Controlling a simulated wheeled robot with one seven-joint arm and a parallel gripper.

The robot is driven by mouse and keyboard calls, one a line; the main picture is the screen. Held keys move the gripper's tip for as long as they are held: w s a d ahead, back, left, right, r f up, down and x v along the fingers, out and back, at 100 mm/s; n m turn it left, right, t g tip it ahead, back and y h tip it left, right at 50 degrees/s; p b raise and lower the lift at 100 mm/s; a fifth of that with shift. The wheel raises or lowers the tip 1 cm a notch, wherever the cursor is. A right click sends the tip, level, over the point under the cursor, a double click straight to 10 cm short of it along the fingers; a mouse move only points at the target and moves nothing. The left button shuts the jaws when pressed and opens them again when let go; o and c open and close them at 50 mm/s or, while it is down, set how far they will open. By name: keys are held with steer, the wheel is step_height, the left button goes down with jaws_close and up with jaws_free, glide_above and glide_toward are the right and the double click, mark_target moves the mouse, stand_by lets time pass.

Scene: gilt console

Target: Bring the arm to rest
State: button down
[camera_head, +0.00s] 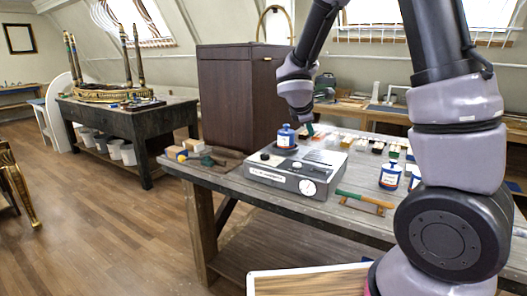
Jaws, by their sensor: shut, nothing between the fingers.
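My arm (455,150) rises from the lower right, leaves the picture at the top, and comes back down in the upper middle. Its grey wrist part (297,85) hangs bent above the back of the grey workbench (230,175). The fingers of my gripper do not show clearly, so I cannot see what they are doing. In this view the wrist overlaps the dark cabinet and stands above and behind a blue-labelled bottle (286,137). The bottle stands upright on a grey metal device with a dial (280,178).
A dark brown cabinet (235,95) stands behind the bench's left part. A dark table (115,120) stands left. The wooden floor (95,225) between is open.

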steer(key=s+d+r+m+g+y, duration=0.2)
steer(key=s+d+r+m, duration=0.5)
steer(key=s+r+m, duration=0.35)
steer(key=s+a+r+m+t+y, duration=0.1)
steer(key=s+a+r+m+y, duration=0.1)
steer(key=s+m, duration=0.3)
steer(key=s+a+r+m+y, duration=0.2)
steer(key=s+m, duration=0.4)
steer(key=s, duration=0.5)
step_height(320, 180, up, 2)
steer(key=shift+r+t+y, duration=0.15)
steer(key=shift+t+y, duration=0.25)
steer(key=shift+y, duration=0.1)
